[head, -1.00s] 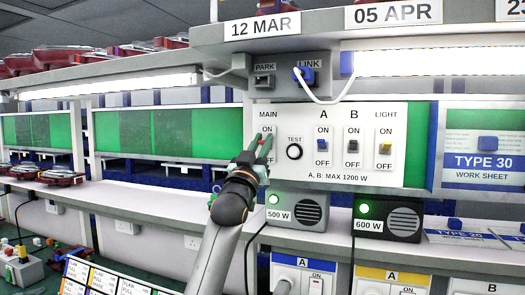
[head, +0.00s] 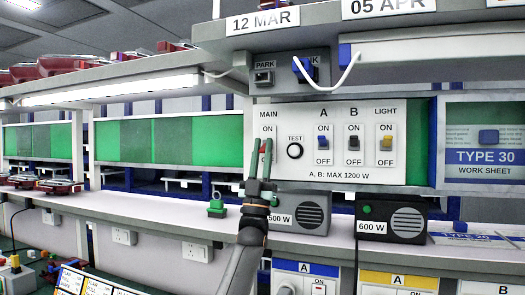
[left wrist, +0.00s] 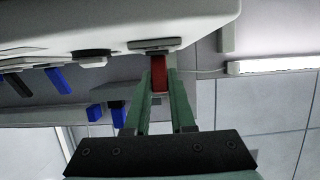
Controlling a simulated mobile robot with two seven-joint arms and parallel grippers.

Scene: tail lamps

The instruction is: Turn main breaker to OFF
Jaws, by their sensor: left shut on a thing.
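The MAIN breaker's red lever (head: 268,145) is on the left of the white switch panel (head: 345,175), under the MAIN label. The upper ON label shows; my gripper covers the area below it. My left gripper (head: 261,160) is at the panel, its green fingers shut on the red lever. In the left wrist view the red lever (left wrist: 158,74) sits between the two fingertips, against the panel face. The exact tilt of the lever is hard to tell. My right gripper is not in view.
Right of MAIN are the TEST button (head: 295,151) and the A (head: 323,142), B (head: 353,143) and LIGHT (head: 386,143) switches. Below stand a 500 W box (head: 305,212) and a 600 W box (head: 391,220). A green padlock-like thing (head: 216,206) is on the bench.

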